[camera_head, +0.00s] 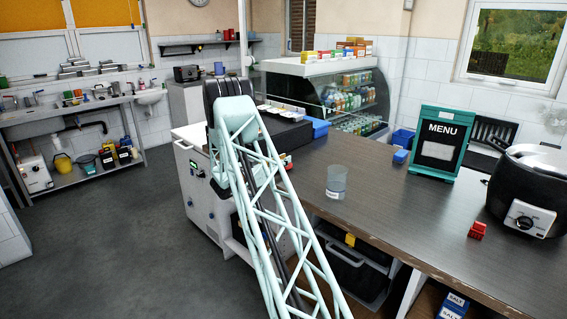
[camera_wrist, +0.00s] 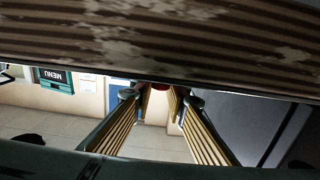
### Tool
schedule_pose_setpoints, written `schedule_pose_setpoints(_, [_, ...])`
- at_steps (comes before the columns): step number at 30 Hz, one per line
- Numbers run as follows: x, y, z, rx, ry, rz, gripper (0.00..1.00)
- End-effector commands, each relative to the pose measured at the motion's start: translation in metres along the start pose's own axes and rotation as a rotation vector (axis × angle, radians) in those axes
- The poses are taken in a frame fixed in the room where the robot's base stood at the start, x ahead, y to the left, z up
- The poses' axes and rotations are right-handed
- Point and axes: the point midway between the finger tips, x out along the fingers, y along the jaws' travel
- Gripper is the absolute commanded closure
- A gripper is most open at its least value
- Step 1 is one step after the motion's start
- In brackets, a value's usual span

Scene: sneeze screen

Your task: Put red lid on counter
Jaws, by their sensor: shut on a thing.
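In the wrist view, the two ribbed fingers of my gripper (camera_wrist: 159,98) reach away from the camera. A small piece of red, which looks like the red lid (camera_wrist: 160,86), shows between their tips. My gripper is shut on it. Most of the lid is hidden, so its shape and tilt cannot be told. The dark wooden counter (camera_head: 395,220) runs across the right of the head view. My pale lattice arm stands in front of its left end there, and I cannot make out my gripper in that view.
On the counter stand a clear cup (camera_head: 336,182), a green menu board (camera_head: 438,142), a black cooker (camera_head: 530,190) and a small red object (camera_head: 477,230). A glass display case (camera_head: 335,90) stands behind. A brown striped surface (camera_wrist: 160,45) crosses the wrist view.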

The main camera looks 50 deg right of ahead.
Motion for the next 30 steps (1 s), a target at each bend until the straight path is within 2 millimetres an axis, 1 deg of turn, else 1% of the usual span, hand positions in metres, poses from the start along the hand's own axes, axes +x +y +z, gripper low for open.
schedule_pose_setpoints(17, [-0.0001, -0.0002, 0.0064, 0.0, 0.0, 0.0, 0.93])
schedule_pose_setpoints(18, [-0.0001, -0.0002, 0.006, 0.0, 0.0, 0.0, 0.83])
schedule_pose_setpoints(22, [0.0, -0.0001, 0.0057, 0.0, 0.0, 0.0, 0.72])
schedule_pose_setpoints(30, [-0.0001, -0.0002, 0.0056, 0.0, 0.0, 0.0, 0.72])
